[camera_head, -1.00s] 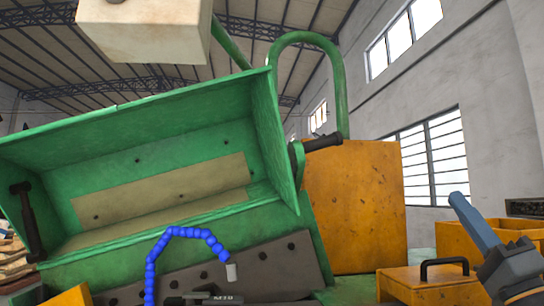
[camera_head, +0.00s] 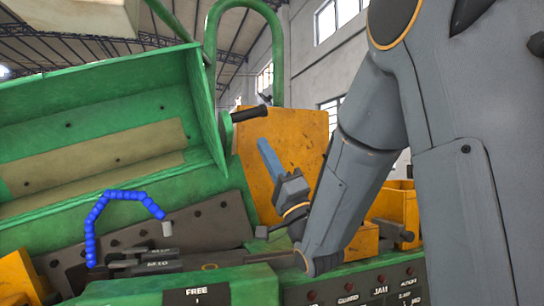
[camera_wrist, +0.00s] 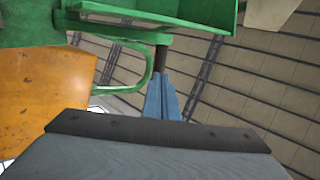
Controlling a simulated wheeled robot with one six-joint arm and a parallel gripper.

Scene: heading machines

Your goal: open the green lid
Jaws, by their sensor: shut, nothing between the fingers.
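The green lid (camera_head: 90,110) stands raised and tilted on the left of the head view, its hollow inside facing me. A black bar handle (camera_head: 250,113) sticks out from its right end. My gripper (camera_head: 263,142), with blue fingers, is shut and empty. In the head picture its tips point up, just below and right of the handle. In the wrist view the blue fingers (camera_wrist: 165,78) point at the dark handle (camera_wrist: 161,58) beneath the green lid (camera_wrist: 185,12). I cannot tell whether they touch it.
A blue jointed coolant hose (camera_head: 122,193) arches before the lid. An orange cabinet (camera_head: 290,140) stands behind my gripper, and a green pipe loop (camera_head: 245,5) rises above it. A panel with labelled buttons (camera_head: 355,290) lies at the bottom. My arm covers the right side.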

